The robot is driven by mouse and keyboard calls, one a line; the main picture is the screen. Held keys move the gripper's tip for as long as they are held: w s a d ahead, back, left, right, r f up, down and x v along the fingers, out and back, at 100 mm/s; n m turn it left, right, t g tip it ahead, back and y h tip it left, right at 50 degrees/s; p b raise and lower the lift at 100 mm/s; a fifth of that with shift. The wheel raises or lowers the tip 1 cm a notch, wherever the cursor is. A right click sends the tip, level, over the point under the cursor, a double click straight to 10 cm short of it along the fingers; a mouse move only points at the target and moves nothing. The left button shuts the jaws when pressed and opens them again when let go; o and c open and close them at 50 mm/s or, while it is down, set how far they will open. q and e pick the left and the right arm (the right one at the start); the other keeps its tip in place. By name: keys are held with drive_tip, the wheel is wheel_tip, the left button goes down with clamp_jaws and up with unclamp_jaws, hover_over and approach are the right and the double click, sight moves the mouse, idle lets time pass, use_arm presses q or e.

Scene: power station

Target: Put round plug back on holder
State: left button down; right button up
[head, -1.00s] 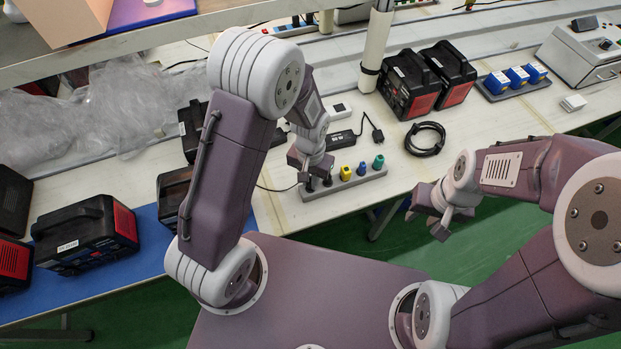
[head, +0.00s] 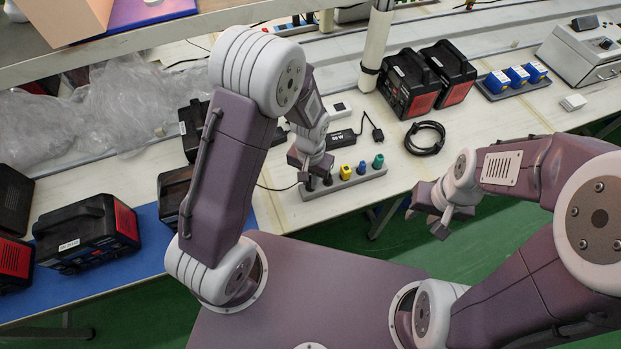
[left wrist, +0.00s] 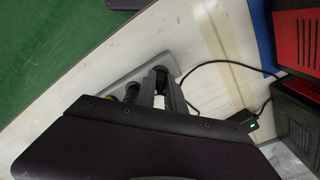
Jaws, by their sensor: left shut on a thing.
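The holder is a grey strip (head: 371,176) at the table's front edge, with yellow (head: 345,172), blue (head: 361,168) and green (head: 378,161) plugs standing in it. My left gripper (head: 311,183) is over the strip's left end, pointing down. It is shut on a black round plug (left wrist: 160,72), seen between the fingers in the left wrist view, at the end of the grey strip (left wrist: 130,75). Whether the plug is fully seated is hidden. Another dark plug (head: 327,180) stands just right of the gripper. My right gripper (head: 428,222) is open and empty, off the table's front edge.
A thin black cable (left wrist: 215,64) runs away from the plug's area. A black adapter (head: 342,139) and a coiled cable (head: 425,139) lie behind the strip. Black-and-red power stations (head: 410,85) stand further back and at left (head: 85,233).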

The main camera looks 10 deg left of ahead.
use_arm(q)
drive_tip(key=c, duration=1.3)
unclamp_jaws()
drive_tip(key=shift+c, duration=0.2)
wheel_tip(320, 180, up, 9)
drive_tip(key=shift+p, duration=0.5)
drive_tip(key=shift+a, duration=0.1)
